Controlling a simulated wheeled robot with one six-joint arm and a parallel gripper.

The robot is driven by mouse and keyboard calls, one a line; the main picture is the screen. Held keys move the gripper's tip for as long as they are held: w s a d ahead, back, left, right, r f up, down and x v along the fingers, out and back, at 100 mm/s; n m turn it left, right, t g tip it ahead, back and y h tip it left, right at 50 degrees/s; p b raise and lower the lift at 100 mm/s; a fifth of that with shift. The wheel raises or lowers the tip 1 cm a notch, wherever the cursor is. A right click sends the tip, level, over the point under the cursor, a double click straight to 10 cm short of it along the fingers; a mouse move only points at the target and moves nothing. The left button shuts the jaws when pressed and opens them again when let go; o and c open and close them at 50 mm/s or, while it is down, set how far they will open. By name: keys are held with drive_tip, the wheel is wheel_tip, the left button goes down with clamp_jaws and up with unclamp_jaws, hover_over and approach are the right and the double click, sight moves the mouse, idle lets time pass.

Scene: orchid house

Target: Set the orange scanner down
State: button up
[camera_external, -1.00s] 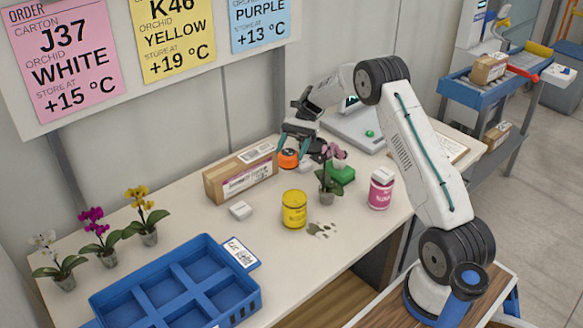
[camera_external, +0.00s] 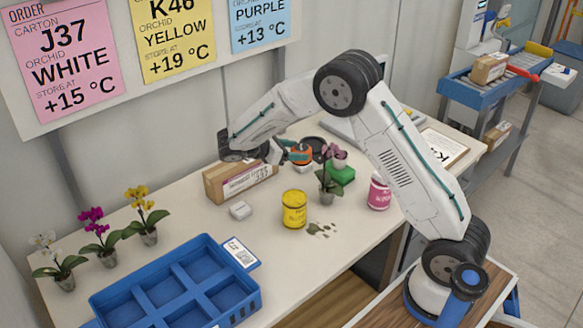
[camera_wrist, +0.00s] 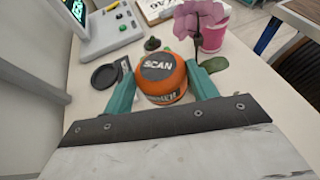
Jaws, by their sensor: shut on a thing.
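The orange scanner (camera_external: 303,155) is in the teal fingers of my gripper (camera_external: 295,152), above the back of the white bench. In the wrist view my gripper (camera_wrist: 163,88) is shut on the scanner (camera_wrist: 162,77), whose dark top reads "SCAN". The gripper lies roughly level and points to the right in the outside view. A black round dish or holder (camera_external: 314,143) is just beyond the scanner; in the wrist view the black round piece (camera_wrist: 105,76) is left of it, apart in the picture. The scanner's underside is hidden, so I cannot tell whether it touches the bench.
A carton (camera_external: 237,181) is below my wrist. A grey device with a screen (camera_wrist: 108,30) is beyond the black piece. Bench front is partly clear, with spilled dirt.

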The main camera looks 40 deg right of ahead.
drive_tip(key=w+a+r+n+t, duration=0.5)
drive_tip(key=r+n+t, duration=0.2)
drive_tip(key=t, duration=0.2)
drive_tip(key=shift+n+y, duration=0.3)
drive_tip(key=shift+y, duration=0.1)
drive_tip(key=f, duration=2.1)
drive_tip(key=shift+s+a+f, duration=0.15)
drive_tip(key=shift+a, duration=0.05)
drive_tip(key=o, duration=1.1)
drive_tip(key=shift+c, duration=0.2)
drive_tip(key=v, duration=1.2)
